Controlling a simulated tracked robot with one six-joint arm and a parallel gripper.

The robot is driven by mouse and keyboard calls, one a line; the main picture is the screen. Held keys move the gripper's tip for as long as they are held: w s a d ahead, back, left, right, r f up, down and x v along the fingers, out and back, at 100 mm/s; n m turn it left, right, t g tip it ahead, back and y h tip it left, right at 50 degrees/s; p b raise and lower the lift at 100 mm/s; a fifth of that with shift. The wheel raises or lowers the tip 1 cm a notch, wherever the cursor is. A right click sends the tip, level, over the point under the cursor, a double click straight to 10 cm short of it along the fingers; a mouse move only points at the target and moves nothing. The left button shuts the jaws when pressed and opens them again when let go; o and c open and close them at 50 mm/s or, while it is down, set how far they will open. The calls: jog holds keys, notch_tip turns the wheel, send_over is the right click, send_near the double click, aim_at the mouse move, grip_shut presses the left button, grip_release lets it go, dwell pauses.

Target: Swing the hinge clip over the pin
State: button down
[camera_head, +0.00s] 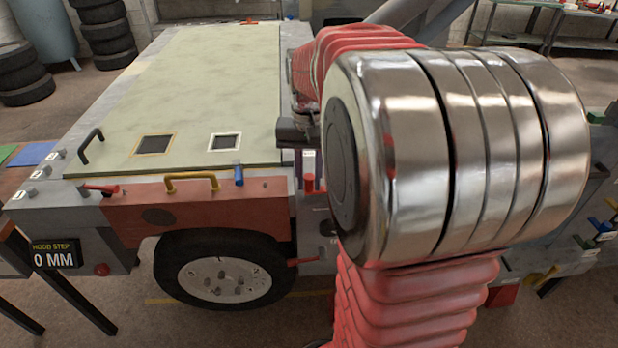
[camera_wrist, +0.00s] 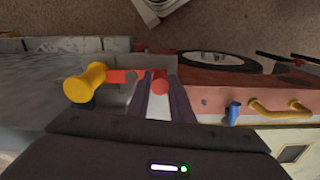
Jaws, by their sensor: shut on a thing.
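In the wrist view, a red clip (camera_wrist: 122,76) with a round red knob (camera_wrist: 160,87) lies across a grey block. My gripper (camera_wrist: 163,82) has its two dark fingers on either side of the knob and is shut on it. A yellow spool-shaped post (camera_wrist: 84,82) stands left of the clip; I cannot tell whether it is the pin. In the head view, my gripper (camera_head: 299,165) is partly hidden by my arm, at the corner of the vehicle. A red piece (camera_head: 308,183) shows beside its fingers.
A pale green hood panel (camera_head: 190,85) lies to the left. A red fender (camera_head: 215,208) with a yellow handle (camera_head: 192,177) and a blue peg (camera_head: 239,175) is near my gripper, above a wheel (camera_head: 225,278). A sign (camera_head: 53,254) reads "HOOD STEP 0 MM".

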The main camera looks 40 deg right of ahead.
jog(key=c, duration=1.8)
grip_release()
jog(key=shift+c, duration=0.2)
notch_tip(320, 180, up, 14)
jog(key=shift+w+f, duration=0.1)
jog(key=shift+w, duration=0.05)
